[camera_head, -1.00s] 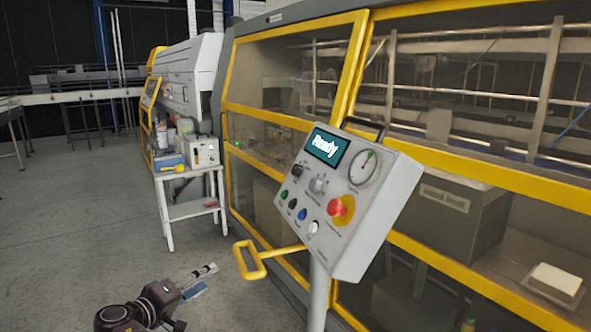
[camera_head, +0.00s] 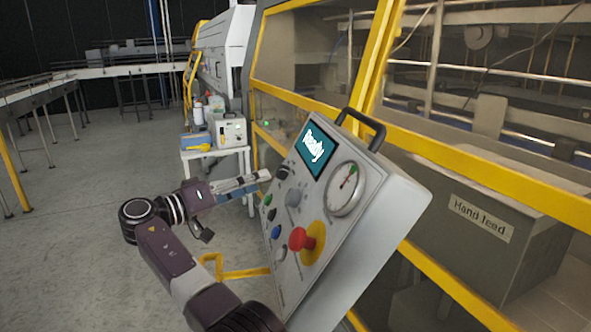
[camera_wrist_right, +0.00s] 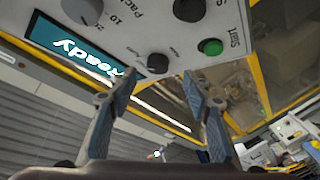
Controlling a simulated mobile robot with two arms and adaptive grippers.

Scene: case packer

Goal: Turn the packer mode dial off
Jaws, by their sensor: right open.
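The grey control panel (camera_head: 368,222) is tilted beside the machine, with a lit "Ready" screen (camera_head: 316,148). A black knob (camera_head: 283,172) near the screen appears to be the mode dial; its label is not readable. It also shows in the right wrist view (camera_wrist_right: 158,62). A grey knob (camera_head: 293,197) sits close by. My right gripper (camera_head: 262,182) is open and empty, its fingers pointing at the panel's left edge. In the right wrist view, the fingertips (camera_wrist_right: 161,78) stand apart on either side of the black knob's line, with no visible contact. My left gripper is out of view.
A green START button (camera_wrist_right: 210,47) lies close to one finger. A red emergency stop (camera_head: 302,240), a gauge (camera_head: 346,188) and other buttons share the panel. A yellow bar (camera_head: 240,272) juts out below it. A white side table (camera_head: 216,154) stands behind. Floor at left is clear.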

